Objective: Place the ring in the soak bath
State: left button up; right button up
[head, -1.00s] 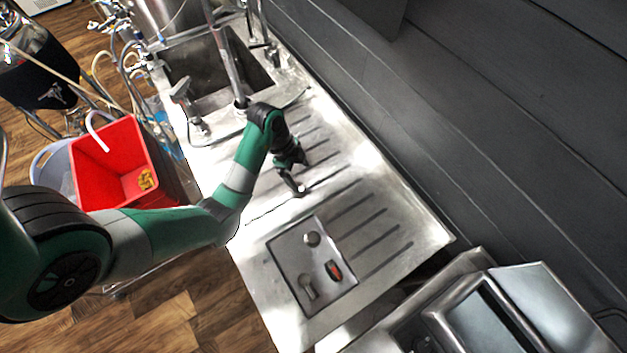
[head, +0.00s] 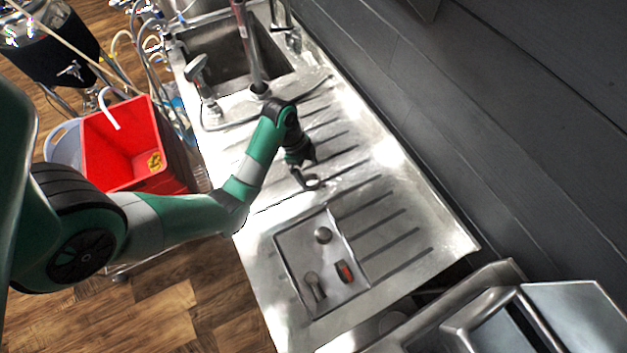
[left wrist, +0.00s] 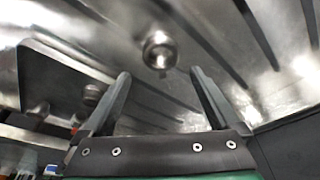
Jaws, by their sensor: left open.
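A small round metal piece, which looks like the ring (left wrist: 160,50), lies on the grooved steel drainboard. In the left wrist view it sits just beyond the fingertips, centred between them. My left gripper (left wrist: 160,73) is open and empty, pointing down at the board. In the head view the left gripper (head: 306,172) is close above the ring (head: 312,183), partly covering it. A red tub (head: 125,150) with a yellow thing inside stands left of the counter. A steel sink (head: 225,60) is at the far end. I cannot tell which is the soak bath. My right gripper is not in view.
A flat steel tray (head: 285,262) on the near counter holds a round knob (head: 323,235), a metal fitting (head: 313,284) and a red-and-black piece (head: 344,271). A faucet hose (head: 247,50) rises by the sink. A dark wall (head: 480,110) runs along the right.

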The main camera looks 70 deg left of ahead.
aim_at(315, 184)
pick_arm(q)
jog(key=b+x, duration=0.1)
jog(key=x, duration=0.1)
jog(key=b+x, duration=0.2)
jog(key=shift+s+a+f, duration=0.1)
jog(key=shift+a+f, duration=0.1)
jog(key=shift+d+f, duration=0.1)
jog(key=shift+f, duration=0.25)
grip_shut()
jog(key=shift+r, duration=0.1)
notch_tip(315, 184, up, 5)
jog(key=p, duration=0.3)
jog(key=shift+s, duration=0.1)
jog(key=s+d+r+p, duration=0.1)
jog(key=s+r+p, duration=0.7)
jog(key=s+p, duration=0.5)
jog(key=shift+s, duration=0.25)
